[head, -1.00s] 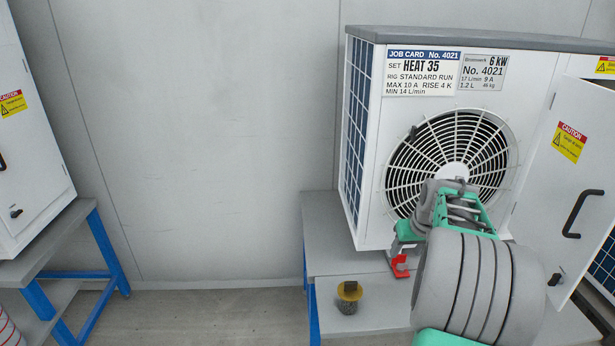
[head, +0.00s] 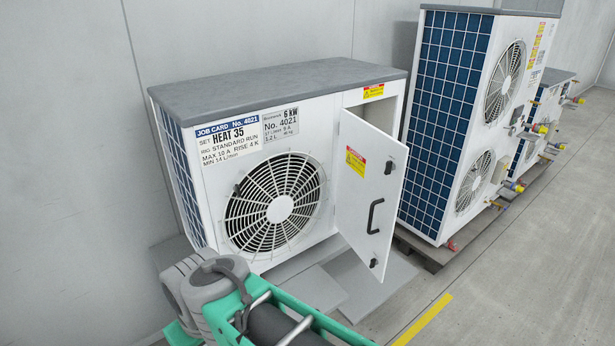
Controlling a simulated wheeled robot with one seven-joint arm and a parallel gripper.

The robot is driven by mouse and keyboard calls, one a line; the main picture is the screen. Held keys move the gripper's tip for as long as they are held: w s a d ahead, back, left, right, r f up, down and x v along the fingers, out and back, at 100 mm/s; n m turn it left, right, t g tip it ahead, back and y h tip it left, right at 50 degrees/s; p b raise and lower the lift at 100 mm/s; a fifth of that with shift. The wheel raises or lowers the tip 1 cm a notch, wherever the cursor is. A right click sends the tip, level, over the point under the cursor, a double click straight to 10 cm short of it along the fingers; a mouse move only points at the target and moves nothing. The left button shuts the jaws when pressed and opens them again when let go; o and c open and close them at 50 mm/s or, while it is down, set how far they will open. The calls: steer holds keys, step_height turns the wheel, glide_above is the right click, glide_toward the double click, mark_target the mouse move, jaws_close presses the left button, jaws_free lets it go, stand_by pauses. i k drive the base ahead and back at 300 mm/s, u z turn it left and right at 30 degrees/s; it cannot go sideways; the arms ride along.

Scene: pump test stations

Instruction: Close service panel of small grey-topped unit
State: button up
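The small grey-topped unit (head: 215,190) stands in the middle of the head view, with a fan grille and a job card on its front. Its white service panel (head: 365,200) is hinged at the left side of the opening and stands swung well out. The panel carries a black handle (head: 374,216), two dark latches and a yellow caution label. Part of the open bay (head: 378,112) shows behind it. My grey and green arm crosses the lower left, in front of the unit. My gripper is outside the view.
A taller white unit (head: 470,110) with blue side grilles stands close to the right, on a low pallet. Smaller units with pipe fittings stand beyond it. The concrete floor (head: 500,290) at the right front is clear, with a yellow line (head: 424,318).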

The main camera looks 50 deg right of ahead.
mark_target(366, 208)
steer(key=z, duration=1.85)
steer(key=k, duration=1.25)
steer(key=u, duration=0.55)
steer(key=i, duration=0.5)
steer(key=u, duration=0.7)
steer(key=i, duration=1)
